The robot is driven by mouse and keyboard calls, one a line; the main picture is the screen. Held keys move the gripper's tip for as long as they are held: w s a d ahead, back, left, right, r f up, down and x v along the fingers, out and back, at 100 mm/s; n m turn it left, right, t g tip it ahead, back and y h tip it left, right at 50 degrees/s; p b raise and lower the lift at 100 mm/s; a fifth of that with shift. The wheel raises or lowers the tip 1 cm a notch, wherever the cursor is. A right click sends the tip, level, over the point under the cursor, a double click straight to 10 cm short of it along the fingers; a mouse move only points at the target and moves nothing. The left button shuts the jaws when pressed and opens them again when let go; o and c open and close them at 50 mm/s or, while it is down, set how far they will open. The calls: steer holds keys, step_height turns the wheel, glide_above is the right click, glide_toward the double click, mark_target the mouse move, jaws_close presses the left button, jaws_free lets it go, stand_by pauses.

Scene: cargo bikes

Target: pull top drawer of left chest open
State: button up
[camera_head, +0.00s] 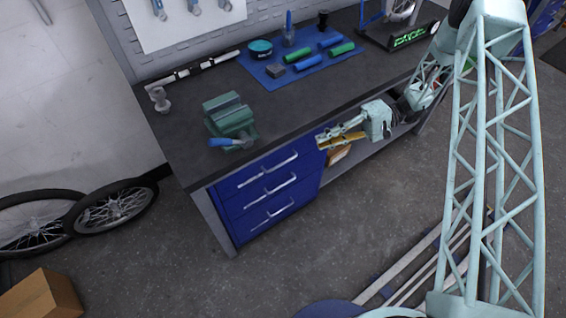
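The left chest (229,208) is a blue drawer unit under the left end of the workbench. Its top drawer (246,182) has a pale bar handle (274,164) and looks shut. Two similar drawers with bar handles sit below it and also look shut. My gripper (321,141) is just right of the chest, near the bench's front edge, with its fingers pointing left. Its fingers look apart, with nothing visible between them. It is clear of the top handle in the picture, but the exact depth gap is hard to judge.
The dark workbench top (180,123) carries a green vise (230,112), a blue mat (330,65) with tools, and a dark tray. An orange item (340,155) is below my gripper. Bicycle wheels (110,205) and a cardboard box (42,297) stand left. Floor before the drawers is clear.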

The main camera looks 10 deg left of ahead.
steer(key=y, duration=0.2)
glide_toward(283, 163)
steer(key=v, duration=0.4)
steer(key=shift+p, duration=0.3)
steer(key=shift+s+a, duration=0.1)
steer(key=shift+a, duration=0.05)
steer(key=shift+f+b+x, duration=0.15)
steer(key=shift+b+x, duration=0.1)
steer(key=shift+x, duration=3.15)
steer(key=shift+f+b+x, duration=0.1)
steer(key=shift+b+x, duration=0.15)
steer(key=shift+x, duration=3.2)
steer(key=shift+c, duration=0.9)
jaws_close()
